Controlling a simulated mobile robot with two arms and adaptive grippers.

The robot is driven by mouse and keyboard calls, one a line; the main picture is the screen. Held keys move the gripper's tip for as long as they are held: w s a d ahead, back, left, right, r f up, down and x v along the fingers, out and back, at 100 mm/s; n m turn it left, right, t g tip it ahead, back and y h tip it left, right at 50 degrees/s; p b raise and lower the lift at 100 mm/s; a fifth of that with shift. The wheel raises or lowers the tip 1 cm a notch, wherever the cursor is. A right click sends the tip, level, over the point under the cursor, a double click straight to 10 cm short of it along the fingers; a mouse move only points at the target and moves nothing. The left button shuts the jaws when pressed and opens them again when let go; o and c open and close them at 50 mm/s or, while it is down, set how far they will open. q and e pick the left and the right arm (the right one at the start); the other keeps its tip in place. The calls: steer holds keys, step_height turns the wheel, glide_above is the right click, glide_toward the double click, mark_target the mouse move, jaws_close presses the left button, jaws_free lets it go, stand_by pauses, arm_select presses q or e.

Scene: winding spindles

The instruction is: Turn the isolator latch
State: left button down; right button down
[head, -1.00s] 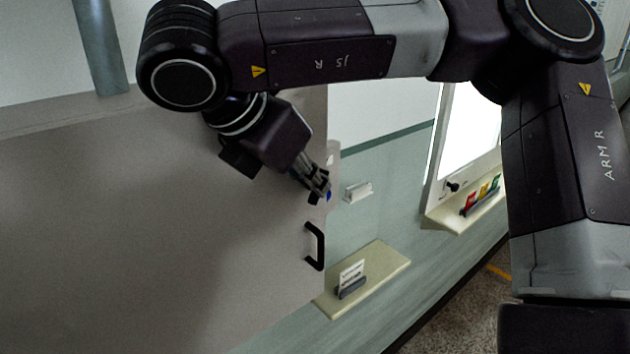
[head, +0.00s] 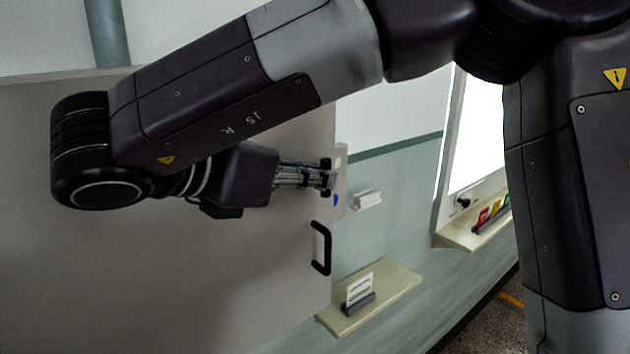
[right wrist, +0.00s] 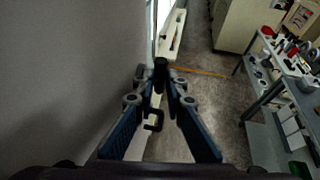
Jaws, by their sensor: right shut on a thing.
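My right gripper (head: 326,179) is at the right edge of a large grey door panel, above its black handle. It points right, nearly level, and is shut on the isolator latch. In the right wrist view its two fingers (right wrist: 160,84) close around a small dark piece, the latch (right wrist: 160,66). The fingers hide most of the latch in the head view. A small blue spot (head: 336,200) shows just below the fingertips, beside a pale plate (head: 341,165). My left gripper is not in view.
The grey panel (head: 130,270) fills the left, with a black handle (head: 321,248) below my gripper. A cream shelf (head: 390,290) holds a card in a stand. A whiteboard tray (head: 455,238) is farther right. The right wrist view shows a cluttered bench (right wrist: 262,100) and open floor.

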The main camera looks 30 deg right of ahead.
steer(key=shift+f, duration=0.2)
steer(key=c, duration=2.3)
jaws_free()
steer(key=shift+o, duration=0.3)
steer(key=shift+w+a, duration=0.1)
steer(key=shift+w, duration=0.05)
steer(key=v, duration=1.2)
